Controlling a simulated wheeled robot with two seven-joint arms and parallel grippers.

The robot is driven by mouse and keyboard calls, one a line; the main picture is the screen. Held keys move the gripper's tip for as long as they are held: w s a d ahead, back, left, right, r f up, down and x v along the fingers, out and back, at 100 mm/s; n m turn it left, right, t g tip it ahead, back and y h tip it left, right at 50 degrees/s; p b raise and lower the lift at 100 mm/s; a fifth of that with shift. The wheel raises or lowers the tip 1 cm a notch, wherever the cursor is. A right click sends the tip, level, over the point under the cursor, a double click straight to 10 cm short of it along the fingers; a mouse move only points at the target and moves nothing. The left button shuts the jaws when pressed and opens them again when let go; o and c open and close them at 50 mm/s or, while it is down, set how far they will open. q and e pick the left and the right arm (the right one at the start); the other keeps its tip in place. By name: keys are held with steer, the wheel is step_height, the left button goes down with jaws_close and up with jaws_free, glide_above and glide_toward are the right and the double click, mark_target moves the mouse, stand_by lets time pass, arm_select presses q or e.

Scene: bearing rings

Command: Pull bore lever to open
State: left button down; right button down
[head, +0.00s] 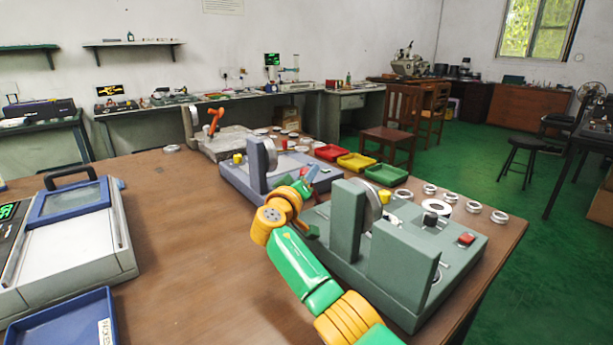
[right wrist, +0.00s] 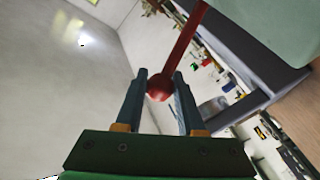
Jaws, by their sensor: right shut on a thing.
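In the right wrist view a red lever (right wrist: 186,42) ends in a round red knob (right wrist: 159,88). The knob sits between the two blue-grey fingers of my right gripper (right wrist: 161,84), which is shut on it. The lever runs up and right, beside a pale green body. In the head view my right gripper (head: 311,177) is at the left side of the green machine (head: 398,262), near its upright post, and the lever is mostly hidden there. My left gripper is not in view.
A blue-grey machine (head: 235,168) stands just behind my right gripper. Red (head: 328,152), yellow (head: 356,161) and green (head: 386,175) trays lie beyond it. Several metal rings (head: 472,206) lie along the right edge. A boxy device (head: 103,240) and blue tray (head: 70,322) are at left.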

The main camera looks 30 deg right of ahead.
steer(key=shift+w+d+r+m+g+y+p, duration=0.1)
steer(key=shift+d+r+m+g+y+p, duration=0.2)
steer(key=shift+p, duration=0.35)
steer(key=shift+d+r+m+g+y+p, duration=0.1)
steer(key=shift+d+r+m+y+p, duration=0.15)
steer(key=shift+d+p, duration=0.3)
steer(key=shift+d+r+y+p, duration=0.15)
steer(key=shift+d+y+p, duration=0.1)
steer(key=shift+d+p, duration=0.15)
steer(key=shift+w+d+m+g, duration=0.1)
steer(key=shift+d+m+g, duration=0.2)
steer(key=shift+g, duration=0.1)
steer(key=shift+w+d, duration=0.15)
steer(key=shift+d, duration=0.75)
steer(key=shift+w+d, duration=0.15)
steer(key=shift+d, duration=0.85)
